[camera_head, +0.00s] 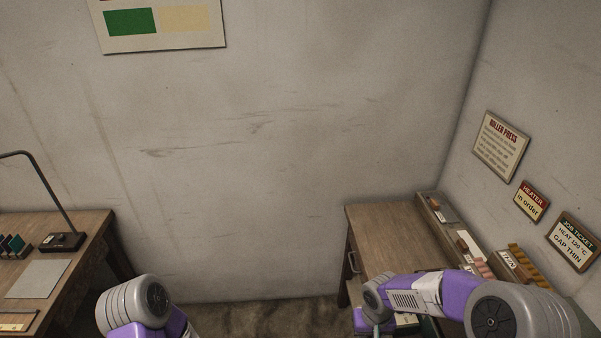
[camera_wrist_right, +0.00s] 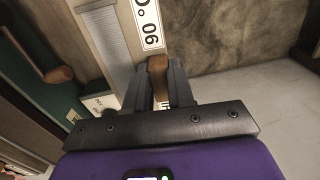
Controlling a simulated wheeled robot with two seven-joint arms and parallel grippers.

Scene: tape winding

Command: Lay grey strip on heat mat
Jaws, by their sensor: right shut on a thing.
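In the right wrist view my right gripper (camera_wrist_right: 158,88) is shut on a brown wooden handle-like piece (camera_wrist_right: 158,70). This piece stands at the edge of a pale panel (camera_wrist_right: 120,60) with a white label (camera_wrist_right: 148,22) marked 90°. A grey ribbed band (camera_wrist_right: 103,36) runs along the panel; I cannot tell whether it is the grey strip. I cannot identify the heat mat for certain. In the head view both grippers are out of sight; only my arm links show along the bottom.
The right wooden desk (camera_head: 385,235) carries a rack of small items (camera_head: 440,210) along the wall. The left desk (camera_head: 85,235) holds a lamp (camera_head: 63,241), coloured pieces (camera_head: 13,244) and a flat grey sheet (camera_head: 40,278). A job ticket (camera_head: 572,241) reads heat 120 °C, gap thin.

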